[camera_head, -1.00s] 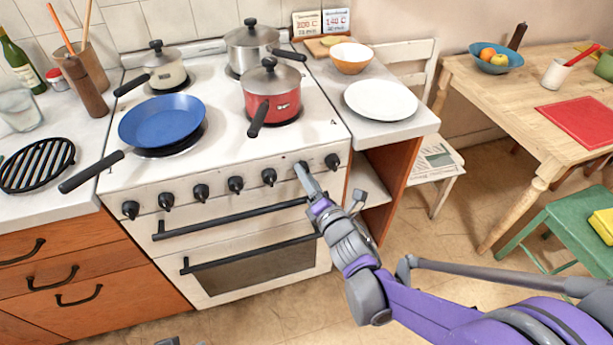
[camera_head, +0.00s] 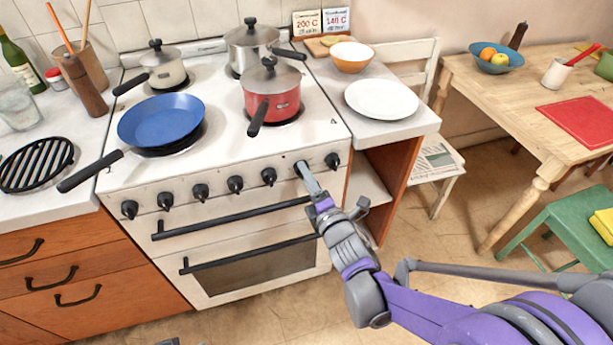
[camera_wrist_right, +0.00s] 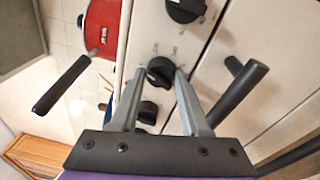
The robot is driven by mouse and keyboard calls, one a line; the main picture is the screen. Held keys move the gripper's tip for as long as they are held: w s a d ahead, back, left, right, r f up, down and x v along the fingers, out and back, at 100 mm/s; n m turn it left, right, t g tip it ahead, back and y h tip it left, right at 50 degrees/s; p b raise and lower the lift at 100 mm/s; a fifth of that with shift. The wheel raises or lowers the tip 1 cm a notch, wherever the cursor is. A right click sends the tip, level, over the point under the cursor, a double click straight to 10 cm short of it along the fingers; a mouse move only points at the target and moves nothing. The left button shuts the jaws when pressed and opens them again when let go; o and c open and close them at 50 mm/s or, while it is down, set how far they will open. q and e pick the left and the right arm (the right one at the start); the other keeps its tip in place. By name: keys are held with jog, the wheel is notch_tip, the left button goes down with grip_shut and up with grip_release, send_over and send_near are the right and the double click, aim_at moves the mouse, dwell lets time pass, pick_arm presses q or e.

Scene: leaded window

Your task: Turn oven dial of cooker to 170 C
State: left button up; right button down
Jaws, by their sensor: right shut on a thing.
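The white cooker (camera_head: 122,190) has a row of several black dials along its front panel. My right gripper (camera_head: 300,168) is at the second dial from the right. In the right wrist view, its two grey fingertips (camera_wrist_right: 160,78) are shut on that black dial (camera_wrist_right: 160,70), one on each side. Faint marks show on the white panel beside it, too small to read. A neighbouring dial (camera_wrist_right: 185,9) shows at the top of the wrist view, and another lies between the fingers lower down.
Black oven handles (camera_head: 235,217) run below the dials. The blue pan (camera_head: 160,120) and red pot (camera_head: 272,98) stand on the hob, their handles projecting towards the front. A worktop with a white plate (camera_head: 381,99) is right of the cooker. Floor in front is clear.

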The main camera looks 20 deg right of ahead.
jog(key=m, duration=0.4)
jog(key=shift+f, duration=0.1)
jog(key=m+h, duration=0.1)
jog(key=m, duration=0.2)
jog(key=shift+a+m+t, duration=0.1)
jog(key=shift+m+t, duration=0.3)
jog(key=m+h, duration=0.1)
jog(key=m, duration=0.6)
jog(key=shift+a, duration=0.1)
jog(key=m, duration=0.4)
jog(key=shift+h, duration=0.3)
jog(key=m, duration=0.4)
jog(key=shift+a+h, duration=0.1)
jog(key=shift+h, duration=0.2)
jog(key=m, duration=0.6)
jog(key=shift+m+g+h+p, duration=0.3)
jog(key=shift+g+p, duration=0.1)
jog(key=shift+c, duration=2)
grip_release()
